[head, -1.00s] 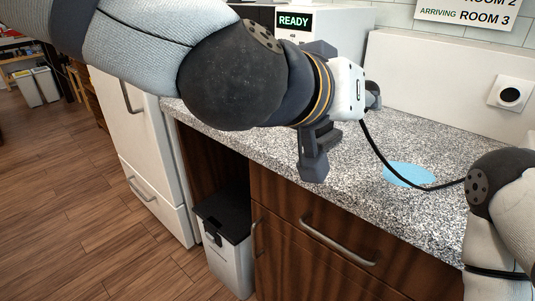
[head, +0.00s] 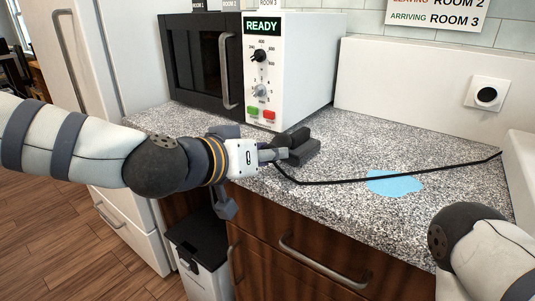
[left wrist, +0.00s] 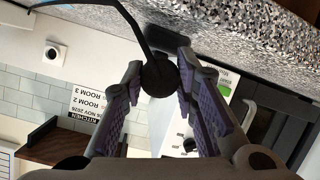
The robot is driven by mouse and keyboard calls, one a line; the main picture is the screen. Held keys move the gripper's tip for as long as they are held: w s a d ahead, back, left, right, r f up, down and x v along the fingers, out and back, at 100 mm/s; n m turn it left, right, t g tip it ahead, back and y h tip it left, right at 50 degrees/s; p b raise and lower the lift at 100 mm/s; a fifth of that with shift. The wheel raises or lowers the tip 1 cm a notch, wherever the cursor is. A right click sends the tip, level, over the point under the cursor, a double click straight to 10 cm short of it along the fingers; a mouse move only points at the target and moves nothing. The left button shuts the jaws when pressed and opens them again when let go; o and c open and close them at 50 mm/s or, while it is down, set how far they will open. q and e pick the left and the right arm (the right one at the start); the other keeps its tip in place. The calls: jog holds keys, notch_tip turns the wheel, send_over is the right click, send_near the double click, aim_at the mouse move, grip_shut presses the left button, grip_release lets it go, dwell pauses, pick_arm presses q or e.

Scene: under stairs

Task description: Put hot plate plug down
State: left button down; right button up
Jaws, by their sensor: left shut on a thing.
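The hot plate plug (left wrist: 160,78) is a round black piece with a black cord. It sits between the two finger pads of my left gripper in the left wrist view, which shows the scene upside down. In the head view my left gripper (head: 298,150) is shut on it over the speckled counter (head: 345,150), in front of the microwave, and its fingers hide the plug. A dark shadow lies on the counter close to the plug, so the gap looks small. The cord (head: 345,181) runs right across the light blue patch (head: 394,185). My right gripper is out of view.
The microwave (head: 290,75) with a READY display stands behind my left gripper. A wall socket (head: 487,94) is at the right. Below the counter are a drawer front (head: 300,265) and a bin (head: 200,250). The counter around the blue patch is mostly clear.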

pick_arm(q)
jog(key=shift+f, duration=0.4)
jog(key=c, duration=1.3)
grip_release()
